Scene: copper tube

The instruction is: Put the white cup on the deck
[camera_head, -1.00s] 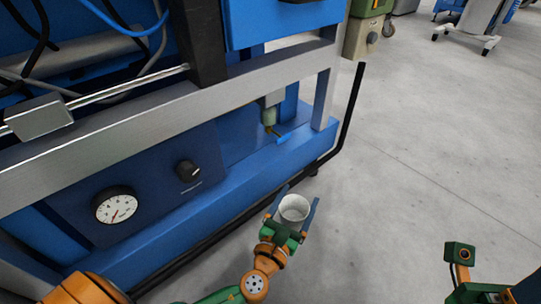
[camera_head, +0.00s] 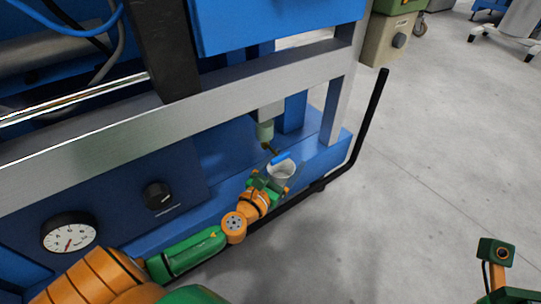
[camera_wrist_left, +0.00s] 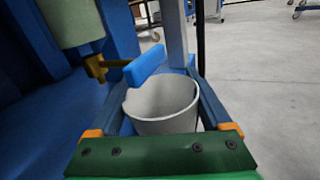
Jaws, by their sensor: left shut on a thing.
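The white cup (camera_head: 281,171) is open at the top and looks upright. My left gripper (camera_head: 283,173) is shut on it, one finger on each side. In the left wrist view the cup (camera_wrist_left: 162,104) fills the space between the fingers. The blue deck (camera_head: 228,150) is the low surface inside the machine frame. The cup appears in front of the machine's low blue front edge; whether it is over the deck, I cannot tell. My right gripper's fingers are out of view.
A tap with a blue handle (camera_wrist_left: 145,66) is close behind the cup. A grey rail (camera_head: 170,135) and post (camera_head: 337,108) frame the opening. A black bent bar (camera_head: 370,125) runs along the machine's front.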

